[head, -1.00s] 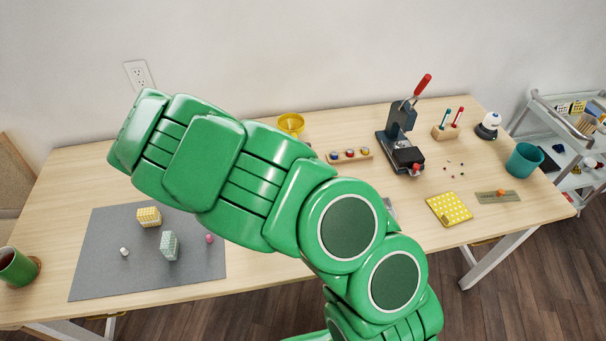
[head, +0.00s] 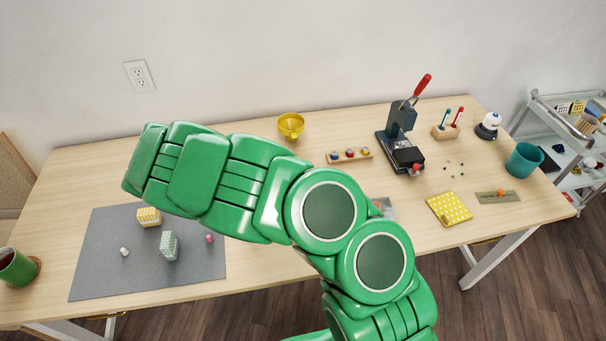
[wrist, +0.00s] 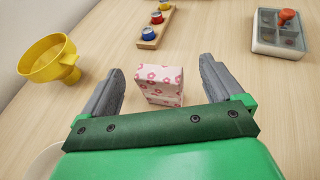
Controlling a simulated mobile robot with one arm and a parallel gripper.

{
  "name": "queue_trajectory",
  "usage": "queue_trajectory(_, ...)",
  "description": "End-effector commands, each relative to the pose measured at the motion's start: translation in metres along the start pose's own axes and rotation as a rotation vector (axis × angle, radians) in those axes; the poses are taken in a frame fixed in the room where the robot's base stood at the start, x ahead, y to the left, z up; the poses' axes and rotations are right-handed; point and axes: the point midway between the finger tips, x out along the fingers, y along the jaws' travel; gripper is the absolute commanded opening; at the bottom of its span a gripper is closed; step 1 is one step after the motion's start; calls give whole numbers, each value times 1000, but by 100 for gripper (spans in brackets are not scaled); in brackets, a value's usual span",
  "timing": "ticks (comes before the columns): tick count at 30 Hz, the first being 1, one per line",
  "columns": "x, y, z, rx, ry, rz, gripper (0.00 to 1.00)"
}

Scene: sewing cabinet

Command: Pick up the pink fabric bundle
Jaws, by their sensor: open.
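The pink fabric bundle (wrist: 160,84) is a small white block with a pink flower print, standing on the wooden table in the wrist view. My gripper (wrist: 158,75) is open, with one grey finger to the left of the bundle and one to the right. The bundle's lower edge is close to my green palm. In the head view my green arm hides the bundle and the gripper.
A yellow funnel (wrist: 48,60) lies left of my gripper in the wrist view. A wooden holder with coloured spools (wrist: 157,22) stands beyond, and a grey compartment tray (wrist: 280,35) is at upper right. A grey mat (head: 100,265) with bundles lies left in the head view.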

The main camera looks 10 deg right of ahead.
Motion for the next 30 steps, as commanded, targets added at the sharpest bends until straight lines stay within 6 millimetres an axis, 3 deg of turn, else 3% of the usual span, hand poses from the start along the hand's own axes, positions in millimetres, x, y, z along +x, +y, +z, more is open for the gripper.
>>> queue_trajectory(10, 36, 3, -4, 0, 3, -2, 94)
queue_trajectory(21, 41, 3, -4, 1, 2, 0, 94)
queue_trajectory(30, 41, 3, -4, 1, 2, 0, 50)
